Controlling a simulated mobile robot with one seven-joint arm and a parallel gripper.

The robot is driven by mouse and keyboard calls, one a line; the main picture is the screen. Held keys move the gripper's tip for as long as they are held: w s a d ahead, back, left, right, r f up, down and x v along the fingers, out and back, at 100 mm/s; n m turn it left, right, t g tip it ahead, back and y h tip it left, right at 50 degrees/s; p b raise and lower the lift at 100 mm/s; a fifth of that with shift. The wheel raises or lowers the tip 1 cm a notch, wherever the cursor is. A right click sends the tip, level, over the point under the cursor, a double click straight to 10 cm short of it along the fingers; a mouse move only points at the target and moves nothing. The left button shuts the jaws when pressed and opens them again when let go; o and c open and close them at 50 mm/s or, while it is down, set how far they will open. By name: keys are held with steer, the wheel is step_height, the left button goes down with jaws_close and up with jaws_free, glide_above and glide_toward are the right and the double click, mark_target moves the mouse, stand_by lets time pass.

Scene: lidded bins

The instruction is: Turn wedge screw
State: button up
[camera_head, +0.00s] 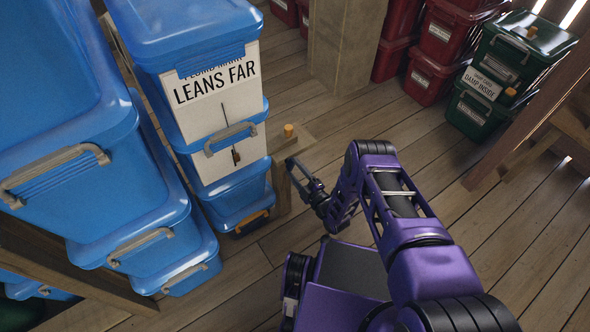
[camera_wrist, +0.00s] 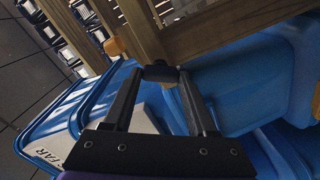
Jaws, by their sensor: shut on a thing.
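My gripper (camera_head: 291,164) reaches the wooden post beside the stack of blue bins in the head view. In the wrist view my gripper (camera_wrist: 160,73) has its two fingers converged on a small dark round piece at the wooden beam, which I take for the wedge screw (camera_wrist: 159,72). The fingers cover much of it, and its turn angle cannot be told. The wooden post (camera_head: 281,190) stands close against the right side of the blue bin stack (camera_head: 238,203). An orange-brown peg (camera_head: 288,130) sticks up near the post's top; a similar block (camera_wrist: 113,47) shows in the wrist view.
A white label reading "LEANS FAR" (camera_head: 215,90) is on the stack. More blue bins (camera_head: 130,190) stand at left. Red bins (camera_head: 430,75) and green bins (camera_head: 500,75) stand at the back right. The plank floor (camera_head: 420,130) between is clear.

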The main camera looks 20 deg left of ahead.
steer(key=n, duration=0.5)
steer(key=shift+a+n, duration=0.1)
steer(key=shift+n, duration=2.4)
steer(key=o, duration=1.4)
steer(key=shift+c, duration=0.2)
steer(key=shift+f, duration=0.1)
